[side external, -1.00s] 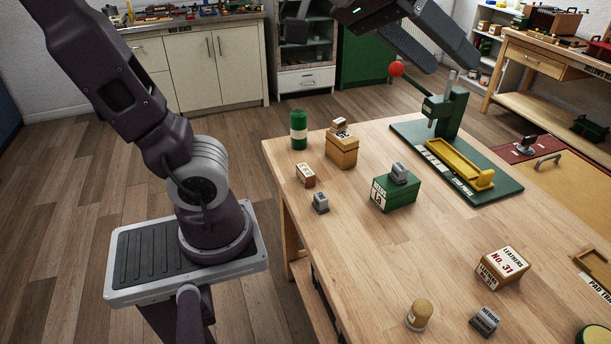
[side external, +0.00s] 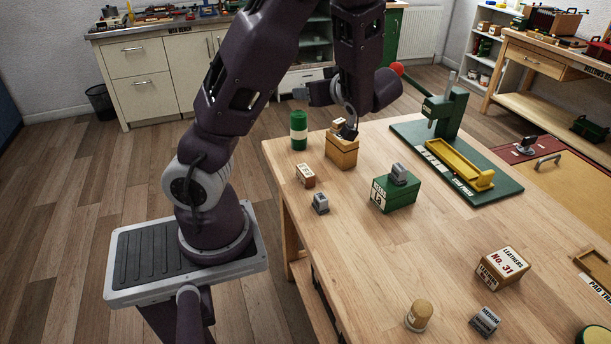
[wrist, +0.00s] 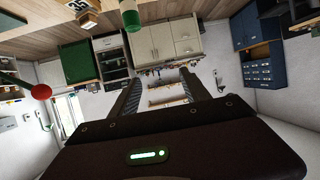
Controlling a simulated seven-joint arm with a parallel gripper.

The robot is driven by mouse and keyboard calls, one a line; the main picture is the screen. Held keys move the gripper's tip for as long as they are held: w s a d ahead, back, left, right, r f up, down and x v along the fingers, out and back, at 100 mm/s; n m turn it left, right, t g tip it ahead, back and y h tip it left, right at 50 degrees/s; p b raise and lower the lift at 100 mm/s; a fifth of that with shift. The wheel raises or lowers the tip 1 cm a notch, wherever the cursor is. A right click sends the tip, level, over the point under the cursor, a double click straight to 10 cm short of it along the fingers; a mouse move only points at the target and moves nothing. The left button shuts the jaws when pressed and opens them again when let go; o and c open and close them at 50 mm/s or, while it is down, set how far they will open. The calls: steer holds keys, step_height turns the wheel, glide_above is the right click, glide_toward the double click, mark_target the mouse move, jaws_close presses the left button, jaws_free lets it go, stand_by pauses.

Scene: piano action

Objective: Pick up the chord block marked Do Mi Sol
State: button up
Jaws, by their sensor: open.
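No lettering reading Do Mi Sol can be made out. A small wooden block with dark marks (side external: 305,174) lies at the near left of the bench, its text too small to read. Another small wooden block (side external: 338,124) is on the tan box (side external: 342,152), partly hidden by a dark part of my arm. My gripper shows in the wrist view (wrist: 163,80), open and empty, with its two fingers apart and aimed across the room. In the side external view my arm's end is above the bench's far left, behind the tan box.
A green cylinder (side external: 299,130) stands beside the tan box. A small grey block (side external: 320,203) lies in front. A green box (side external: 393,194) carries a grey block (side external: 398,174). A green press (side external: 447,115) with a red-ball lever stands behind. The bench's middle is clear.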

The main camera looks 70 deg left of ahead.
glide_toward(308, 173)
steer(key=x, duration=0.5)
steer(key=shift+s+a+f, duration=0.15)
steer(key=shift+s+f, duration=0.05)
steer(key=shift+s, duration=0.15)
steer(key=shift+a+f, duration=0.25)
steer(key=shift+f, duration=0.05)
steer(key=x, duration=0.6)
steer(key=shift+w+a+r, duration=0.2)
steer(key=shift+w+a, duration=0.05)
steer(key=shift+a, duration=0.1)
jaws_close()
